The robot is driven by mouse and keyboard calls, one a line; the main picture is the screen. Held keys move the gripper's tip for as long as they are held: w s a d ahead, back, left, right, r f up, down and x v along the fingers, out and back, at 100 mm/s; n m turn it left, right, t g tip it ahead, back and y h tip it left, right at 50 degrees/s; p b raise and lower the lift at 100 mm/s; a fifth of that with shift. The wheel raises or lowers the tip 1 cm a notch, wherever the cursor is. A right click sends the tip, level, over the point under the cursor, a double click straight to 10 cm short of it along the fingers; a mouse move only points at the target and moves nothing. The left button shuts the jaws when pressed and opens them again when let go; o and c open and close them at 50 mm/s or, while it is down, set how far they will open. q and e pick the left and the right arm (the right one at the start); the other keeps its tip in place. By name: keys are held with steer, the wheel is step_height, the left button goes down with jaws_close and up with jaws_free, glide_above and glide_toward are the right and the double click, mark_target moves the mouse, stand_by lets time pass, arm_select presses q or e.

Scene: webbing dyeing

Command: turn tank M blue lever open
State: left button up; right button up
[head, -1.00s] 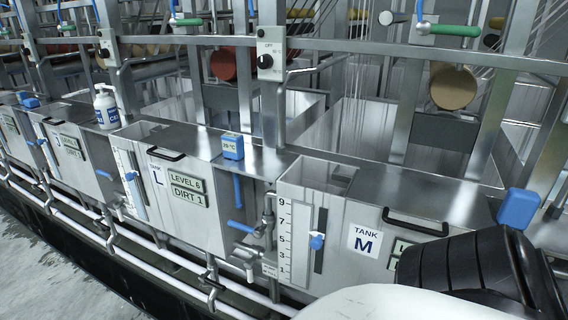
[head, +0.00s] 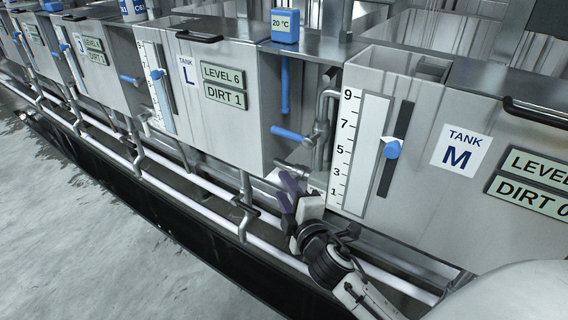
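Tank M (head: 425,190) is a grey metal tank at the right, with a white "TANK M" label (head: 460,152). In the gap between it and tank L (head: 225,125), a blue lever (head: 290,134) lies nearly level by a metal pipe. I cannot tell for certain which tank each serves. My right gripper (head: 287,191), with purple fingers, is below the level lever and apart from it. Its fingers look spread and empty. A metal fitting behind the fingers is partly hidden. My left gripper is not in view.
A level gauge (head: 360,150) with a blue slider knob (head: 391,149) is on tank M's front. White pipes (head: 205,178) run along below the tanks. A blue 20 °C box (head: 285,25) stands above the gap. Wet grey floor (head: 80,230) is open at lower left.

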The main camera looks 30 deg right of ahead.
mark_target(284, 136)
steer(key=w+d+r+n+h+b, duration=0.1)
steer(key=w+d+r, duration=0.1)
steer(key=w, duration=0.2)
steer(key=w+d+r+t+h+b, duration=0.1)
steer(key=w+d+r+b, duration=0.1)
steer(key=w+d, duration=0.1)
steer(key=w+d+r+n+t+h+b, duration=0.1)
steer(key=w+d+r+b, duration=0.1)
steer(key=w, duration=0.3)
steer(key=shift+d+r+n, duration=0.15)
steer(key=shift+d+n, duration=0.15)
steer(key=shift+d, duration=0.05)
steer(key=shift+w+d, duration=0.15)
steer(key=shift+w, duration=0.15)
jaws_close()
